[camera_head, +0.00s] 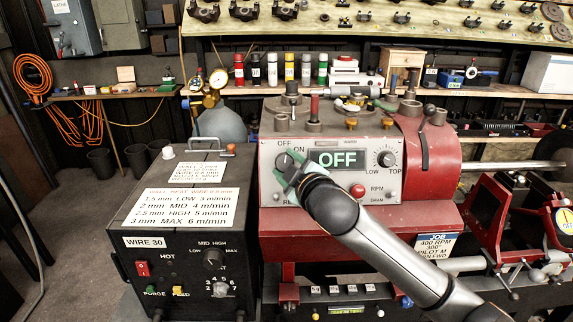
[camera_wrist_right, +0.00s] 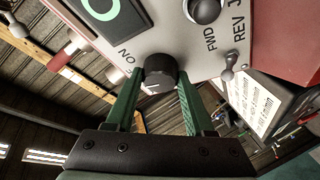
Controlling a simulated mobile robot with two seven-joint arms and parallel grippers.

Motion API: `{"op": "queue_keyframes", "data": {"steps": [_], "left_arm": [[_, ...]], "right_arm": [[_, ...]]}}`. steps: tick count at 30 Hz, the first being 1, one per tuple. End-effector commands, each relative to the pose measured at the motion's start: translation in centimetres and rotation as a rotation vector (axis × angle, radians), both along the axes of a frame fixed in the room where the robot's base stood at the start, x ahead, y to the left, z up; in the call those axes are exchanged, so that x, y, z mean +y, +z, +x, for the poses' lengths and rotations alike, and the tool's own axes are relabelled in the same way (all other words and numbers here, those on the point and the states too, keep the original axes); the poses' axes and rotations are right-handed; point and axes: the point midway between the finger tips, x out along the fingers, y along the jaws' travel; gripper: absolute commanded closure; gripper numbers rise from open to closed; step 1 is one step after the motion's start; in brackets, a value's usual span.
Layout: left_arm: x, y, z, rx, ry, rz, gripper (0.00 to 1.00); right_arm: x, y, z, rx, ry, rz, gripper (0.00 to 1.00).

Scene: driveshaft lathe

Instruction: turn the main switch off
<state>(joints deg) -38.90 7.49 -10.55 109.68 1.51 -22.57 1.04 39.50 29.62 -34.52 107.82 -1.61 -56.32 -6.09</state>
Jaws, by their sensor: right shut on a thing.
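The main switch is a dark round knob (camera_wrist_right: 160,72) marked OFF and ON on the grey control panel (camera_head: 382,184) of the red lathe. My right gripper (camera_head: 291,170) is at this knob, and its arm comes in from the lower right. In the right wrist view its green fingers (camera_wrist_right: 158,88) stand on either side of the knob and close on it. The display (camera_head: 337,159) beside the knob reads OFF in green. The gripper hides part of the knob in the head view. My left gripper is not in view.
A FWD/REV knob (camera_wrist_right: 204,10) is close to the gripped knob. A black wire-feed box (camera_head: 184,242) stands left of the lathe. Shelves with tools and bottles line the back wall.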

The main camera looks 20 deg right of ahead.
Motion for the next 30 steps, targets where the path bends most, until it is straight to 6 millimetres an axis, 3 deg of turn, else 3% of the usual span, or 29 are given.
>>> {"op": "queue_keyframes", "data": {"steps": [9,26,27,30], "left_arm": [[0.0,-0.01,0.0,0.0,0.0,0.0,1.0],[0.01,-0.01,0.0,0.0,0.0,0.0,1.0],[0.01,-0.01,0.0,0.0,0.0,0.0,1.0],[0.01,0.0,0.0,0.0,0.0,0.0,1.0]], "right_arm": [[-0.06,0.04,0.02,0.033,0.052,-0.119,1.0],[-0.06,0.0,0.01,0.042,0.063,-0.145,1.0],[-0.06,0.0,0.01,0.042,0.063,-0.145,0.43],[-0.05,0.02,0.02,0.041,0.062,-0.144,0.32]]}}
